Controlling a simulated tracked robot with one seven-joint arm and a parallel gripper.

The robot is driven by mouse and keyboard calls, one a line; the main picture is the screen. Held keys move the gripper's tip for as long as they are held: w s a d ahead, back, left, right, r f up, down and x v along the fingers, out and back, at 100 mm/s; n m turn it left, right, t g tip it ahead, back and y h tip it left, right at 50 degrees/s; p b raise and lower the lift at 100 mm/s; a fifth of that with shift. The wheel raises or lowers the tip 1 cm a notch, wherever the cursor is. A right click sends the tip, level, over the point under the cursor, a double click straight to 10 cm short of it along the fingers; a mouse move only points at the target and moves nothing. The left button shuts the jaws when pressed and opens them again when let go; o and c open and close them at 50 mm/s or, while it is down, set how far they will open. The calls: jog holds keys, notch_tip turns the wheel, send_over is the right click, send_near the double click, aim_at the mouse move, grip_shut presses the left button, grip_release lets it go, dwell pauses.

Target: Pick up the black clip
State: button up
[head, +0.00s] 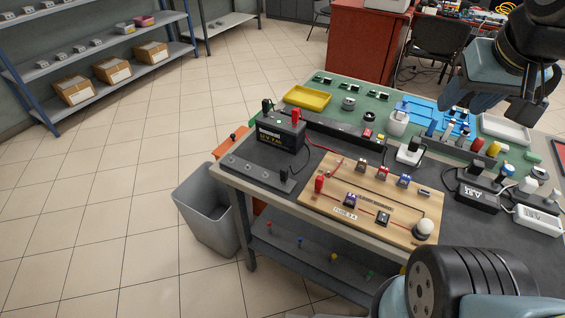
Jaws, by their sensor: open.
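A black clip (267,106) stands upright at the left end of the top of a black battery (281,134), at the back left of the workbench. A red clip (296,116) stands at the other end of the battery's top. Another red clip (319,184) stands on the wooden circuit board in front. Parts of my arm show at the upper right and lower right, well apart from the black clip. My gripper's fingers cannot be made out in this view.
The wooden board (341,171) carries switches and a white bulb. A dark strip (256,172) lies left of it. A yellow tray (307,97) and a long black rail (340,128) lie behind. Adapters crowd the right. A grey bin (207,213) stands on the floor at left.

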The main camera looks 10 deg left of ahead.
jog(key=w+a+f+n+g, duration=0.1)
jog(key=w+a+f+n, duration=0.15)
jog(key=w+a, duration=0.2)
jog(key=n+g, duration=0.5)
jog(key=n, duration=0.6)
send_over(284, 168)
notch_tip(284, 168, down, 17)
jog(key=f, duration=0.7)
jog(key=shift+w+a+f, duration=0.25)
jog(key=shift+w+a, duration=0.05)
jog(key=shift+w, duration=0.05)
jog(key=f, duration=0.4)
jog(key=shift+s+d, duration=0.35)
jog(key=shift+f, duration=0.75)
grip_shut()
